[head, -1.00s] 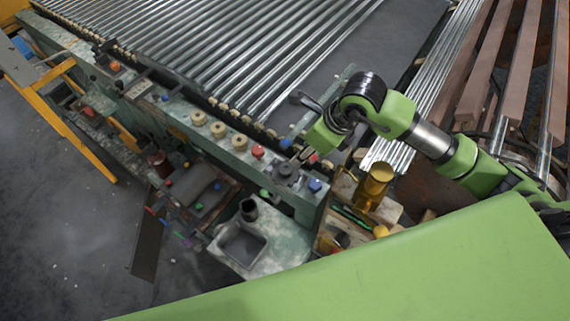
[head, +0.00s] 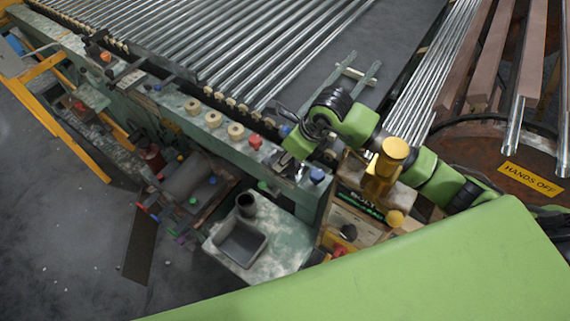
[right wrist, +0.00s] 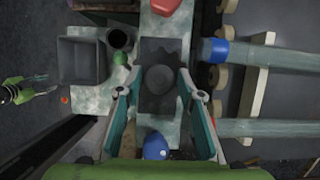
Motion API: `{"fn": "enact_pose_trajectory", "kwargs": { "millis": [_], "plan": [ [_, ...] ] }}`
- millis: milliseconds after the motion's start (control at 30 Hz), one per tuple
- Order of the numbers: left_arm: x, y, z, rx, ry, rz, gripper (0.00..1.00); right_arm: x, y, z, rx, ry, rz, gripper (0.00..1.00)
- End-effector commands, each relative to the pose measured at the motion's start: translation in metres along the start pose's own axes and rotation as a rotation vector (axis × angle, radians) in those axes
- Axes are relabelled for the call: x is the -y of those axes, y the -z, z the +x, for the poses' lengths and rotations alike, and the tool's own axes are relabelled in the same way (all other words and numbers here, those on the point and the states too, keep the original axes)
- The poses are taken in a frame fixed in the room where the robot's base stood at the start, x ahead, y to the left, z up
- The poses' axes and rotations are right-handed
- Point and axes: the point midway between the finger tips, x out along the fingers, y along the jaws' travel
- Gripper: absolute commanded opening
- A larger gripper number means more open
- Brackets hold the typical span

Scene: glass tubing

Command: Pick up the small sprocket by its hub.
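The small sprocket is the dark toothed disc with a round raised hub (right wrist: 160,79) in the right wrist view. It lies flat on the worn green-white machine top. My right gripper (right wrist: 162,105) is open, its two teal fingers apart on either side of the sprocket's near part. Whether they touch it I cannot tell. In the head view my right gripper (head: 291,166) is over the end of the rail and mostly hides the sprocket. A small green and black part at the left of the right wrist view looks like my left gripper (right wrist: 45,83); its opening is unclear.
A blue knob (head: 317,176) is close beside the right gripper, and a red knob (head: 255,141) is farther along the rail. A grey tray (head: 240,244) and dark cup (head: 246,204) stand in front. A yellow cylinder (head: 394,150) is near my right arm. Glass tubes fill the back.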

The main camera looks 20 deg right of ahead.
Motion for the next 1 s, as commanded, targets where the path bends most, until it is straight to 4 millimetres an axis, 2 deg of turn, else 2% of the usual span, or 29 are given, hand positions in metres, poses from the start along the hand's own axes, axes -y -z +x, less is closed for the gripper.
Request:
{"fn": "enact_pose_trajectory", "kwargs": {
  "millis": [133,200,267,667,867,1000],
  "plan": [
    [0.002,0.001,-0.001,-0.002,0.002,0.001,0.4,0.0,0.001,0.0,-0.003,0.001,0.0,0.32],
    [0.003,0.001,-0.001,-0.002,0.004,0.002,0.4,0.0,0.001,0.0,-0.003,0.001,0.0,0.14],
    [0.004,0.001,-0.001,-0.001,0.005,0.002,0.4,0.0,0.001,0.0,-0.003,0.001,0.0,0.0],
    [0.006,0.001,-0.006,0.0,0.006,0.003,0.4,0.001,-0.003,-0.007,0.0,0.002,-0.001,0.0],
    [0.006,0.002,-0.024,0.0,0.006,0.003,0.4,0.001,-0.014,-0.034,0.002,0.003,-0.003,0.0],
    [0.006,0.004,-0.042,0.0,0.006,0.003,0.4,0.001,-0.025,-0.061,0.001,0.004,-0.002,0.0]
  ]
}}
